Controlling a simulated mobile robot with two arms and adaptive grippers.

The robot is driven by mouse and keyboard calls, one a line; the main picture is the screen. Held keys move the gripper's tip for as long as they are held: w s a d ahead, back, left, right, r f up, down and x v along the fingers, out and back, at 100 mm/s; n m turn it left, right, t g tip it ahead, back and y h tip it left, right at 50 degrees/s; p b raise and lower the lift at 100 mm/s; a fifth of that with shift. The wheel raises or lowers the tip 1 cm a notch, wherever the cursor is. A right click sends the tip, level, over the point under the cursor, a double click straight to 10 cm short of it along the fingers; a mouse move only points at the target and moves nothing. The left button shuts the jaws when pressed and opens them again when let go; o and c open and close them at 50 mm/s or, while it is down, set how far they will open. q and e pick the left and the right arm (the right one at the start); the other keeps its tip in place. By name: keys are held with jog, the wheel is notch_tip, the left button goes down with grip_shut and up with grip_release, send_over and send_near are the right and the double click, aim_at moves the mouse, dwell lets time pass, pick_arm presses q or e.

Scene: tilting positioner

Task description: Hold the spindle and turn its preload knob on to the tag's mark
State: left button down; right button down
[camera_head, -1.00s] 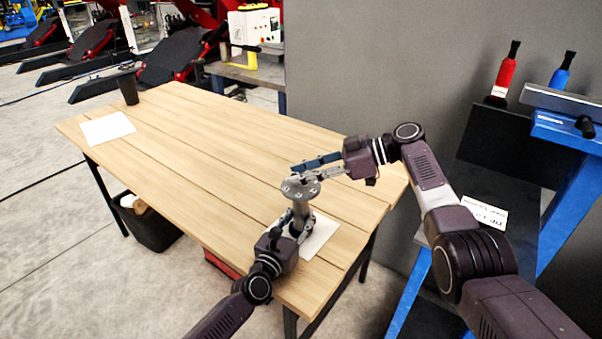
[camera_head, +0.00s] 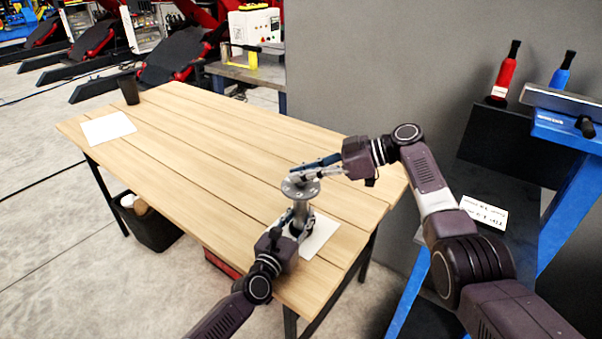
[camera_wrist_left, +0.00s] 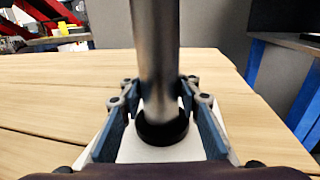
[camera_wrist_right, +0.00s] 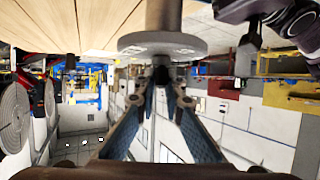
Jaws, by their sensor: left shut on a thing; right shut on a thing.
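The grey metal spindle (camera_head: 300,207) stands upright near the right end of the wooden table, with a round flange (camera_head: 300,189) on top. In the left wrist view its shaft (camera_wrist_left: 157,50) runs down to a black base ring (camera_wrist_left: 162,130). My left gripper (camera_head: 296,222) is shut around the lower shaft, one finger on each side. My right gripper (camera_head: 305,172) is shut on the small dark preload knob (camera_wrist_right: 161,74) above the flange; its fingers mostly hide the knob. A white tag (camera_head: 484,212) with dark print lies at the right; its print is too small to read.
A white sheet (camera_head: 318,240) lies under the spindle, and another (camera_head: 108,128) lies at the far left by a black cup (camera_head: 129,89). The middle of the wooden table (camera_head: 205,145) is clear. A blue stand (camera_head: 575,180) is at the right.

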jog(key=shift+w+d+f+m+t, duration=0.1)
jog(key=shift+m+t, duration=0.2)
jog(key=shift+t, duration=0.1)
jog(key=shift+m+t+h, duration=0.6)
jog(key=shift+m+t, duration=0.9)
jog(key=shift+t, duration=0.1)
jog(key=shift+m+t+h, duration=0.6)
jog(key=shift+m+t, duration=0.3)
jog(key=shift+t, duration=0.1)
jog(key=shift+m, duration=0.3)
jog(key=c, duration=2)
grip_release()
jog(key=shift+t, duration=0.3)
jog(key=v, duration=1.2)
